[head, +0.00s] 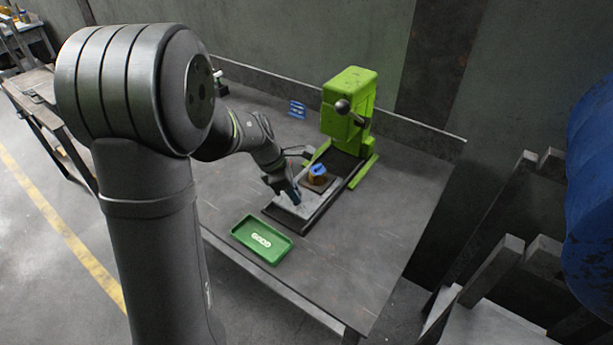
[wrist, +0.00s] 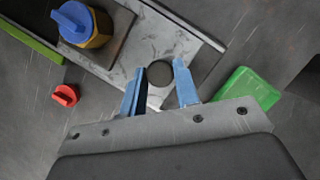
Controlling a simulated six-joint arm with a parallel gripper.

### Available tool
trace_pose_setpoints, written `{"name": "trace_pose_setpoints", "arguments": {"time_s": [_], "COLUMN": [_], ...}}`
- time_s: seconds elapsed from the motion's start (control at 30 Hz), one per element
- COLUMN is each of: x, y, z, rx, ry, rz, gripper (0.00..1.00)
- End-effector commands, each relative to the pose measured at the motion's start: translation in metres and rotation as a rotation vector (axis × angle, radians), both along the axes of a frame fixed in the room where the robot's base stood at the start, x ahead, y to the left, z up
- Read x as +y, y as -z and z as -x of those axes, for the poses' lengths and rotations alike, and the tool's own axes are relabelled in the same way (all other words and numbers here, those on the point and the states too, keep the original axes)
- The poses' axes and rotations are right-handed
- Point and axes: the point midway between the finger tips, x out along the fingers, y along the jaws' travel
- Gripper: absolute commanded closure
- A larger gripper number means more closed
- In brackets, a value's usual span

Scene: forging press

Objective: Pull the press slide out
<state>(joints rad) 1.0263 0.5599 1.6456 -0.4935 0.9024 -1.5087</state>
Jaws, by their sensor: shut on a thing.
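The press slide is a light grey metal plate (head: 310,195) on a dark base in front of the green press (head: 347,110). It extends toward the table's front edge. A gold cylinder with a blue top (head: 317,175) stands on a dark pad on the slide; in the wrist view this cylinder (wrist: 85,25) is at the upper left. My gripper (head: 292,194) is at the slide's outer end. In the wrist view its blue fingers (wrist: 157,80) are on either side of a dark round feature in the plate (wrist: 187,45). The exact contact is hard to see.
A green tray marked GOOD (head: 250,250) lies left of the slide's outer end. A small red piece (wrist: 65,95) lies beside the slide in the wrist view. A blue rack-like item (head: 297,109) is at the back. The table's right side is clear.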

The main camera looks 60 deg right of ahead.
Motion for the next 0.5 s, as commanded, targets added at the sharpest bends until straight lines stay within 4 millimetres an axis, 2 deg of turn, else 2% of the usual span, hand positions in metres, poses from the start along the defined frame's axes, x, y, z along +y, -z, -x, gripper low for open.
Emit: {"name": "trace_pose_setpoints", "arguments": {"time_s": [0.13,0.47,0.5], "x": [0.017,0.018,0.018], "y": [-0.001,-0.001,-0.001], "z": [0.0,0.0,0.0], "rx": [-0.001,-0.002,-0.003], "ry": [-0.002,-0.001,-0.001], "rz": [0.002,0.004,0.004], "gripper": [1.0,1.0,0.66]}}
